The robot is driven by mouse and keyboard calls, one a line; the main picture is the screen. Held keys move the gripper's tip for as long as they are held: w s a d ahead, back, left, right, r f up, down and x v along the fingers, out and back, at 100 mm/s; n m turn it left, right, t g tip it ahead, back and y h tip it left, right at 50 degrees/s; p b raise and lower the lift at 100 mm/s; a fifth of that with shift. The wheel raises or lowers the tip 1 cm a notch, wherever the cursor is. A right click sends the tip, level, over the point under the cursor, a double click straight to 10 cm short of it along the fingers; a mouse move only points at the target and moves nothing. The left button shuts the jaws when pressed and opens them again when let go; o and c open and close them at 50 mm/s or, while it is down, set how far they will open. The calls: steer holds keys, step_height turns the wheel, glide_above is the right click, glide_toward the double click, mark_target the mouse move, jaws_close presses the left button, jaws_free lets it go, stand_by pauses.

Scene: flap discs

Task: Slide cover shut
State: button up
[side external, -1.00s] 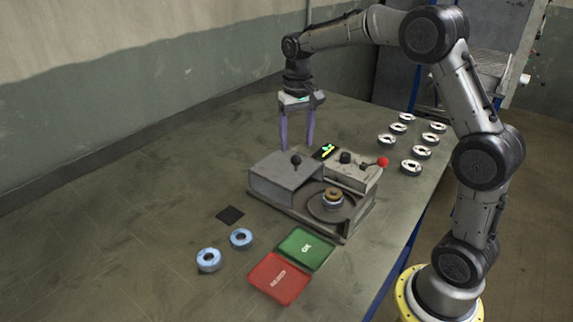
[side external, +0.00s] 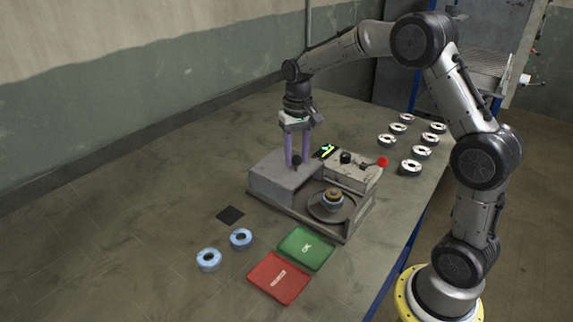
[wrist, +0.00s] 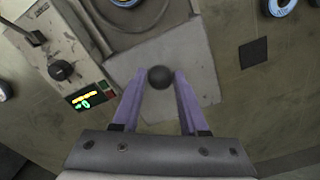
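The grey sliding cover (side external: 280,180) sits at the left end of the machine, with the round turntable (side external: 347,211) uncovered to its right. A disc (side external: 332,200) with a brown top rests on the turntable. The cover's black ball knob (side external: 296,160) stands on its top; it also shows in the wrist view (wrist: 160,78). My gripper (side external: 297,163) is low over the cover. In the wrist view its two purple fingers (wrist: 160,74) are open, one on each side of the knob, with a narrow gap visible.
A control box with a black knob (side external: 346,157), red-ball lever (side external: 382,162) and lit display (side external: 325,151) stands behind the turntable. Green (side external: 306,248) and red (side external: 279,278) trays lie in front. Two blue-rimmed discs (side external: 209,260) lie front left; several discs (side external: 410,167) stand at right.

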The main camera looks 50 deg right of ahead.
steer(key=c, duration=0.5)
steer(key=shift+o, duration=0.2)
steer(key=shift+s+r, duration=0.1)
steer(key=shift+s, duration=6.9)
steer(key=o, duration=1)
steer(key=shift+s, duration=0.1)
steer(key=shift+r, duration=3.95)
steer(key=s+a+r+n+t, duration=0.3)
steer(key=s+a+r, duration=0.2)
steer(key=a, duration=0.2)
steer(key=s+a+f+n, duration=0.1)
steer(key=s, duration=0.1)
steer(key=s+a+f+t, duration=0.1)
steer(key=s, duration=0.1)
steer(key=s+a+f+n+t, duration=0.1)
steer(key=s, duration=0.2)
steer(key=shift+f+n, duration=0.15)
steer(key=shift+n, duration=0.15)
